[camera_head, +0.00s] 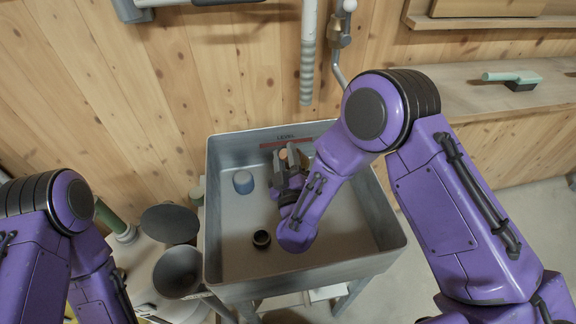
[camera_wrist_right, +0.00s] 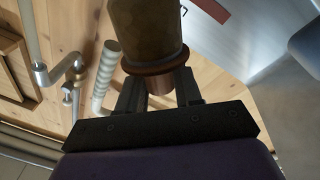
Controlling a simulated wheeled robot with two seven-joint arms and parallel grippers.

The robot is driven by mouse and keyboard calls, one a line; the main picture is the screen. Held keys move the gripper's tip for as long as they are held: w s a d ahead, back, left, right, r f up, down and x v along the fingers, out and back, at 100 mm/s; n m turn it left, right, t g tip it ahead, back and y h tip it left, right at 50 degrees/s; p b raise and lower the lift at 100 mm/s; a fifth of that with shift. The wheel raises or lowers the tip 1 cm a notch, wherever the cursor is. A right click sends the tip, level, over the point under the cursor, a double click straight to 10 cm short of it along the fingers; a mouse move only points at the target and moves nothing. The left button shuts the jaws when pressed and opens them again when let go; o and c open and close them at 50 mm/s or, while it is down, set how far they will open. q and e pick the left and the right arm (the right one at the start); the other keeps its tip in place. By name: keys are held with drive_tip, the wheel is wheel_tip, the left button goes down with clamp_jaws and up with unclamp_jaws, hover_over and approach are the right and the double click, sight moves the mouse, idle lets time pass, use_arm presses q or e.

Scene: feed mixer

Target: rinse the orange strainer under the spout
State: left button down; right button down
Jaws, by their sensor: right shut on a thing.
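My right gripper (camera_head: 290,162) reaches down into the grey basin (camera_head: 335,266), near its back wall. It is shut on a brownish-orange cylinder with a darker rim, which I take for the strainer (camera_wrist_right: 146,35); it sits between the two fingers in the right wrist view. In the head view the fingers and arm hide most of it. The ribbed grey spout (camera_head: 308,62) hangs down the wall behind the basin, above and apart from the strainer. It also shows in the right wrist view (camera_wrist_right: 105,75). My left gripper is out of frame.
A pipe with a valve (camera_head: 339,31) is beside the spout. A dark bucket (camera_head: 178,272) stands left of the basin. A green-handled brush (camera_head: 513,78) lies on the right shelf.

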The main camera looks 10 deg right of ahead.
drive_tip(key=shift+d+r, duration=0.1)
drive_tip(key=shift+d, duration=0.25)
drive_tip(key=w+d+p, duration=0.1)
drive_tip(key=d, duration=0.8)
drive_tip(key=shift+d+p, duration=0.15)
drive_tip(key=shift+p, duration=0.15)
idle(1.6)
